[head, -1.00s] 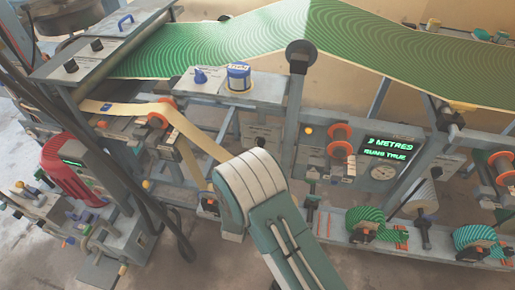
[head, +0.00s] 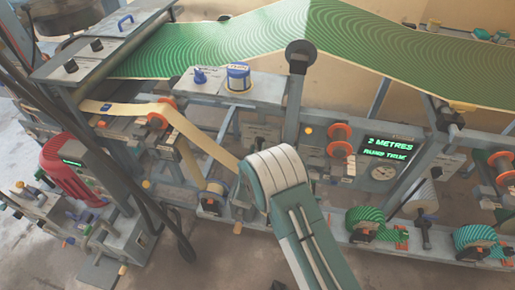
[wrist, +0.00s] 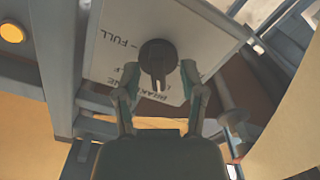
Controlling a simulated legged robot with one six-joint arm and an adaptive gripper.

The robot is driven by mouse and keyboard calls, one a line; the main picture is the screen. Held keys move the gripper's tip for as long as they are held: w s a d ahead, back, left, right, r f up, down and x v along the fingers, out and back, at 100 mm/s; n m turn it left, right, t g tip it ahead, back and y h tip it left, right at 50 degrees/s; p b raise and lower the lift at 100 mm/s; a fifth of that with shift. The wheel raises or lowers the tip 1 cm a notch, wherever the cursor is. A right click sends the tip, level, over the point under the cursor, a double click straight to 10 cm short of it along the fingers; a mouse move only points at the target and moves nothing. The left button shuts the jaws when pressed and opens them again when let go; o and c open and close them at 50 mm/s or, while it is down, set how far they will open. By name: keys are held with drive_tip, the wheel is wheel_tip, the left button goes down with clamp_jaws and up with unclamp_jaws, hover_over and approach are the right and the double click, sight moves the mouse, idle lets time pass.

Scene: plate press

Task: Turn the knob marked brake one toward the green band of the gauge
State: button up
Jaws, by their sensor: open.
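In the wrist view a dark round knob (wrist: 158,62) with a raised grip bar sits on a pale plate (wrist: 112,35). The plate's lettering is partly covered; "FULL" and part of a word like "BRAKE" can be read. My gripper (wrist: 160,72) is open, with one fingertip on each side of the knob; I cannot tell whether they touch it. In the head view my arm covers the gripper and I cannot pick out this knob.
Grey posts and rails of the machine frame (wrist: 62,75) stand close left of the gripper. A rod with a disc (wrist: 232,112) is at its right. Green patterned rolls (head: 366,223) lie on the lower rail (head: 335,236). A tan strip (head: 200,135) runs down behind my arm.

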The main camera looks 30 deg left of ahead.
clamp_jaws()
drive_tip(key=shift+m, duration=0.3)
drive_tip(key=m, duration=0.5)
drive_tip(key=shift+s+m, duration=0.1)
drive_tip(key=shift+m, duration=0.2)
drive_tip(key=m, duration=0.5)
drive_tip(key=shift+m, duration=0.4)
unclamp_jaws()
